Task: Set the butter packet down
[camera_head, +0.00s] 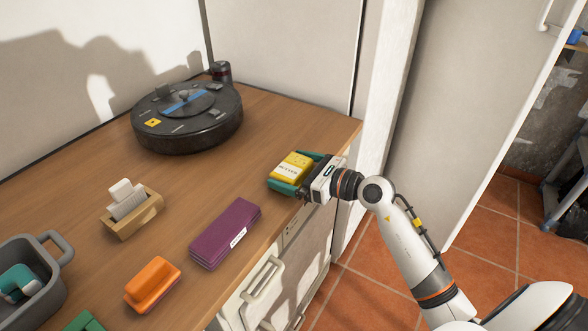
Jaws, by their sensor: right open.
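The yellow butter packet (292,167) has a pale label and lies on the wooden counter (262,115) near its right front edge. My right gripper (294,173) reaches in from the right with its teal fingers open, one on the far side of the packet and one on the near side. The packet is between the fingers; whether either finger touches it I cannot tell. My left gripper is out of view.
A round dark robot vacuum (187,113) sits at the back. A purple case (225,232), an orange block-like item (152,284), a wooden holder with white pieces (131,209) and a grey bin (32,283) stand to the left. Counter behind the packet is clear.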

